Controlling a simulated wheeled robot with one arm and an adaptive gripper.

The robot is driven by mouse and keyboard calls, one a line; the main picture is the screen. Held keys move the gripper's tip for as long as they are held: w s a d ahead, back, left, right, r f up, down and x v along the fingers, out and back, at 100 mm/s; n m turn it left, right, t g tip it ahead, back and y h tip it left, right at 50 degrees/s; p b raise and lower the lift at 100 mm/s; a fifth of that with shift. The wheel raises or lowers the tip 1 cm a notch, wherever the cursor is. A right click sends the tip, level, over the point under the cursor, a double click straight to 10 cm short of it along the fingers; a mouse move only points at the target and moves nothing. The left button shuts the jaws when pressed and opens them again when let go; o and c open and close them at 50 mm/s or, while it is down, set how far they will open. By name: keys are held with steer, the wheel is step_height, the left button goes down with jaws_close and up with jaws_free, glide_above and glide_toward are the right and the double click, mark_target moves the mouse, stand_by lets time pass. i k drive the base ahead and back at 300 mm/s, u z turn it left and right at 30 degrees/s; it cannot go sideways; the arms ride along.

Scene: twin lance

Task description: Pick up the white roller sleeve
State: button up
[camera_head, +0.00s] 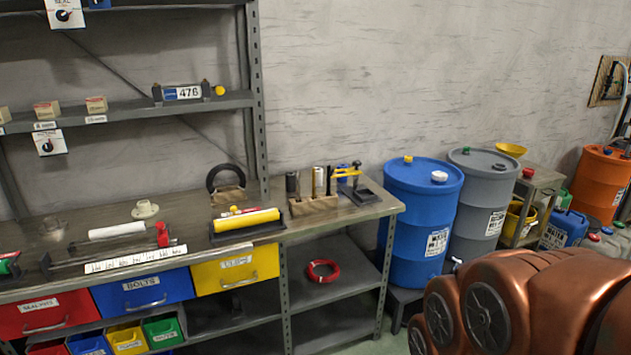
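A white cylinder (117,230), which looks like the white roller sleeve, lies on its side on the workbench at the left. It lies behind a long white labelled strip (135,259) and to the left of a small red upright piece (162,234). A yellow roller (246,219) lies in a dark tray farther right on the bench. My copper-coloured arm fills the lower right corner. My gripper is not in view.
The workbench (75,222) also holds a white flanged part (145,209), a black ring (226,179) on a stand and a wooden block (314,203) with upright rods. A shelf (130,108) hangs above. Blue (422,215) and grey (482,200) drums stand right of the bench.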

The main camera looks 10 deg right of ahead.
mark_target(317, 177)
steer(key=u, duration=0.05)
steer(key=i, duration=2)
steer(key=z, duration=0.05)
